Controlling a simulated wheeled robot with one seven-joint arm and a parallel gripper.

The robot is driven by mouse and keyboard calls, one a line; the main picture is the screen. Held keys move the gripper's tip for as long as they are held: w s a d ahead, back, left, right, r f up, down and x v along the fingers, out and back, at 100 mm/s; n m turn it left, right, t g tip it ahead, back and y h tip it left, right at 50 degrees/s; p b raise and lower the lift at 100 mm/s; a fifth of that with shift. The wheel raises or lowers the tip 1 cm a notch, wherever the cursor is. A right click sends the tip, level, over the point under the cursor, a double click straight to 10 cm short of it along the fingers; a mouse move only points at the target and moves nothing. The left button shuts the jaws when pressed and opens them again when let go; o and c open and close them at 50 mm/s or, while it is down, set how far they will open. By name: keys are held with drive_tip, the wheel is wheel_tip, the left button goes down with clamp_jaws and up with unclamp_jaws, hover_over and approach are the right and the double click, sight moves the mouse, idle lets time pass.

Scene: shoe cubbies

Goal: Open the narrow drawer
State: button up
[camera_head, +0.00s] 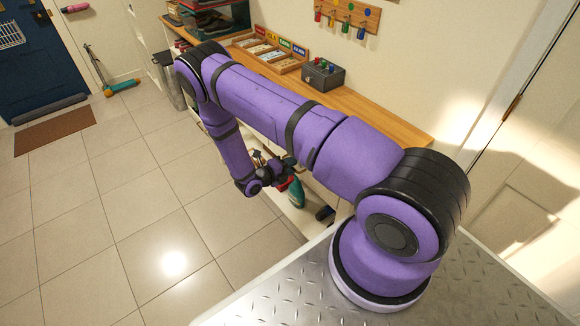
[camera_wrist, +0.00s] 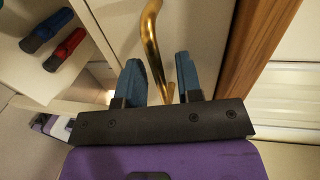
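A curved brass handle (camera_wrist: 152,42) shows at the top middle of the wrist view, on a plain beige-brown front (camera_wrist: 205,35) that looks like the narrow drawer's face. My gripper (camera_wrist: 160,75) has its two blue-tipped fingers spread apart. The lower end of the handle shows between the fingers, with visible gaps on both sides. I cannot tell whether either finger touches it. In the head view my gripper (camera_head: 272,163) is low beside the shoe cubbies, and my arm hides the drawer front.
A wooden edge (camera_wrist: 258,52) runs right of the front. The wooden bench top (camera_head: 385,112) carries a dark box (camera_head: 323,75) and trays. The tiled floor (camera_head: 110,220) at left is clear.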

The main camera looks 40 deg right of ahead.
clamp_jaws()
drive_tip(key=a, duration=2.4)
drive_tip(key=shift+s, duration=0.4)
unclamp_jaws()
